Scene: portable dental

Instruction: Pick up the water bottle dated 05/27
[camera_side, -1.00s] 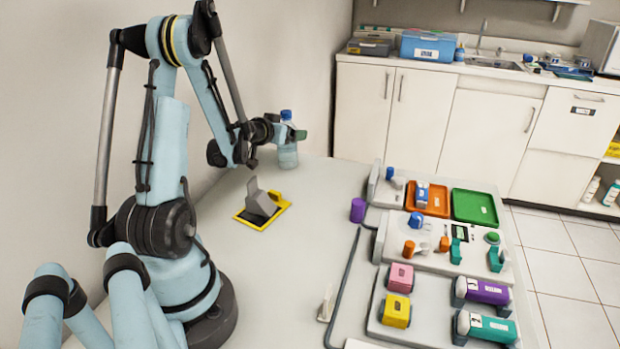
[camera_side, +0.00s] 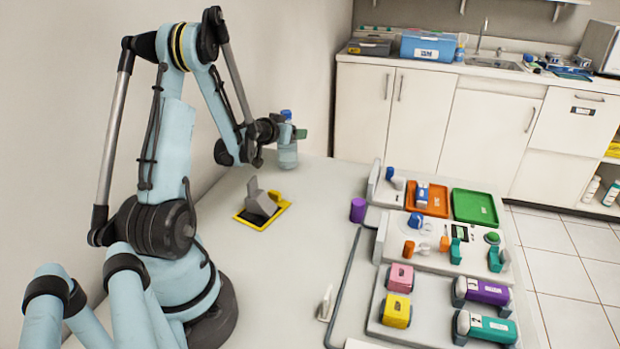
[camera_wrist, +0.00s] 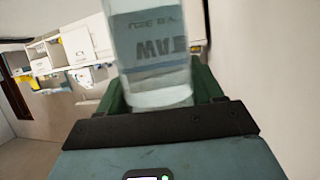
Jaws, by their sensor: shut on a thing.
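The water bottle (camera_side: 288,152) is clear with a blue cap and stands upright at the far end of the table in the side view. My gripper (camera_side: 297,133) is shut around its upper part, with a green finger showing on the right. I cannot tell if the bottle's base touches the table. In the wrist view the bottle (camera_wrist: 155,60) is between the green fingers, and its label print looks upside down. A "use by" line is partly readable, but the date is not legible.
A grey wedge on a yellow-edged base (camera_side: 262,206) sits on the table nearer my arm. A purple cylinder (camera_side: 358,210) stands to the right. Beyond it are orange (camera_side: 435,207) and green (camera_side: 474,207) trays and several coloured blocks. The table between is mostly clear.

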